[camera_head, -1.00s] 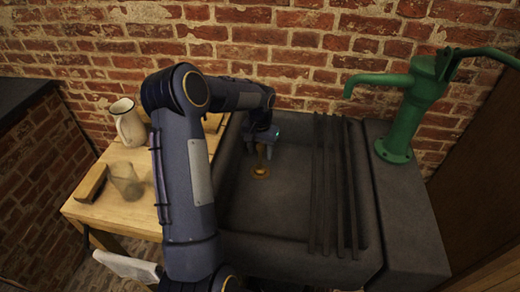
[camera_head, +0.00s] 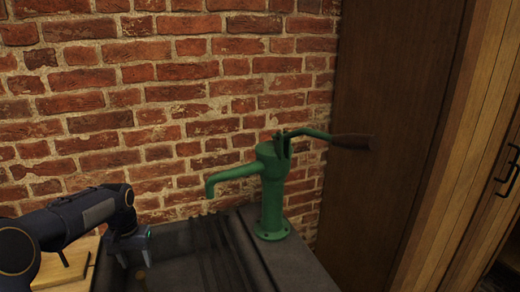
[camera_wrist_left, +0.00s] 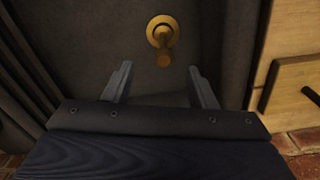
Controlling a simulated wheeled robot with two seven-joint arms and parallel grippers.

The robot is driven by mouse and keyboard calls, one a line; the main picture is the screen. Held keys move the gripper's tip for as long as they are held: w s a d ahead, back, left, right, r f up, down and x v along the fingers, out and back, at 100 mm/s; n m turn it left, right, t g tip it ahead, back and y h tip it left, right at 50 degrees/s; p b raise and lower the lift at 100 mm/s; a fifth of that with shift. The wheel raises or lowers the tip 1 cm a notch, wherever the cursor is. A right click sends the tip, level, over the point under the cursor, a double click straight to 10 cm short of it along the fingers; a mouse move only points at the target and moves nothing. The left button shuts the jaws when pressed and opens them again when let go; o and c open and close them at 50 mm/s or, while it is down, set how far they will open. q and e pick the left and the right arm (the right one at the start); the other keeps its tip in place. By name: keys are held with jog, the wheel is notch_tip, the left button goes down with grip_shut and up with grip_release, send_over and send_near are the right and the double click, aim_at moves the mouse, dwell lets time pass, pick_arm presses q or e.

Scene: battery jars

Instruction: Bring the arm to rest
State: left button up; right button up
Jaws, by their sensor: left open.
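My left arm comes in at the lower left of the head view. My left gripper (camera_head: 136,262) points down into the dark stone sink (camera_head: 180,238). In the left wrist view its two fingers (camera_wrist_left: 158,76) stand apart with nothing between them. A round brass fitting with a short stem (camera_wrist_left: 162,36) lies beyond the fingertips, apart from them, on the sink floor. My right gripper is not in view.
Dark bars (camera_head: 215,245) lie across the sink, right of the gripper. A green hand pump (camera_head: 271,195) stands on the sink's right ledge. A brick wall (camera_head: 180,110) rises behind.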

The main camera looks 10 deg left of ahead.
pick_arm(q)
jog(key=s+d+r+t+h, duration=0.1)
jog(key=s+d+r+t, duration=0.2)
jog(key=s+d+r, duration=0.75)
jog(key=s+d+f+t+h, duration=0.1)
jog(key=s+d, duration=0.4)
jog(key=s, duration=0.2)
jog(key=s+d+f+m+t+h+p, duration=0.1)
jog(key=s+d, duration=0.4)
jog(key=s, duration=0.3)
jog(key=shift+s+f+h+p, duration=0.15)
jog(key=shift+f+h+p, duration=0.15)
jog(key=shift+f+h, duration=0.1)
